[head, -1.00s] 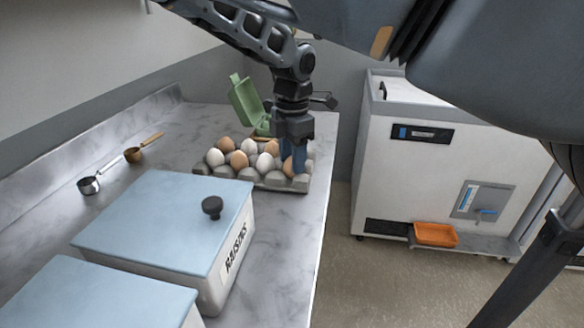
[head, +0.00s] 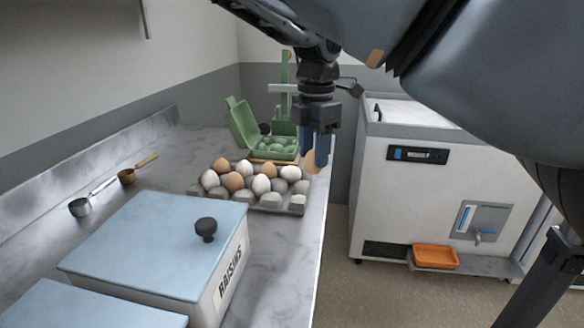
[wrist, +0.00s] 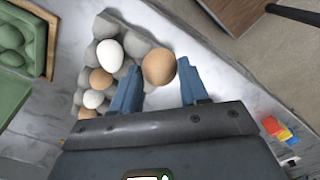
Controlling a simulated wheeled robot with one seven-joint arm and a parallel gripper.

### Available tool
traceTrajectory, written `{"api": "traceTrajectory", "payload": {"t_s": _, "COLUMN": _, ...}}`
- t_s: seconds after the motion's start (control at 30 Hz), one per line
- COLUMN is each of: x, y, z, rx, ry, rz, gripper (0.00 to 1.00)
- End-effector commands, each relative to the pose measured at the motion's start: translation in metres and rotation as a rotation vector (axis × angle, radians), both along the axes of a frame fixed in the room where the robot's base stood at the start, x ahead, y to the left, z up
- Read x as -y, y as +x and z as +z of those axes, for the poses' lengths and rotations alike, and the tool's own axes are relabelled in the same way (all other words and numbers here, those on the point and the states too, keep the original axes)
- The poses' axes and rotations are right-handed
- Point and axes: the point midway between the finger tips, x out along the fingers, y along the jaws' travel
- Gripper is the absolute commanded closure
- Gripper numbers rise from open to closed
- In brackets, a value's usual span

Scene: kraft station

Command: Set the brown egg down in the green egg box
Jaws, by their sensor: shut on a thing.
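My gripper (head: 314,160) is shut on a brown egg (head: 315,166) and holds it above the counter's right edge, by the back right of the grey egg tray. In the wrist view the brown egg (wrist: 158,67) sits between the blue fingers of my gripper (wrist: 157,82). The green egg box (head: 240,124) stands open behind the tray, to the left of my gripper, its lid raised on the left. Its visible cups look empty. In the wrist view part of the green egg box (wrist: 12,98) shows at the left edge.
The grey egg tray (head: 297,205) holds several white and brown eggs, with empty cups at its front right. A green upright post (head: 285,75) rises behind the egg box. A white machine (head: 430,190) stands right, across the floor.

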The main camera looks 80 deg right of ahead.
Motion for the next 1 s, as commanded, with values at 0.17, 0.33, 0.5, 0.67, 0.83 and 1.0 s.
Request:
{"api": "traceTrajectory", "payload": {"t_s": 0.17, "x": 0.003, "y": -0.034, "z": 0.019, "rx": 0.002, "ry": -0.002, "rz": -0.004, "gripper": 0.68}}
{"api": "traceTrajectory", "payload": {"t_s": 0.33, "x": 0.004, "y": -0.054, "z": 0.032, "rx": 0.001, "ry": -0.001, "rz": -0.002, "gripper": 0.68}}
{"api": "traceTrajectory", "payload": {"t_s": 0.5, "x": 0.009, "y": -0.058, "z": 0.039, "rx": 0.001, "ry": -0.001, "rz": 0.002, "gripper": 0.68}}
{"api": "traceTrajectory", "payload": {"t_s": 0.67, "x": 0.024, "y": -0.045, "z": 0.046, "rx": 0.000, "ry": -0.003, "rz": 0.004, "gripper": 0.68}}
{"api": "traceTrajectory", "payload": {"t_s": 0.83, "x": 0.046, "y": -0.025, "z": 0.053, "rx": -0.001, "ry": -0.003, "rz": 0.003, "gripper": 0.68}}
{"api": "traceTrajectory", "payload": {"t_s": 1.0, "x": 0.069, "y": -0.005, "z": 0.058, "rx": -0.001, "ry": -0.002, "rz": 0.003, "gripper": 0.68}}
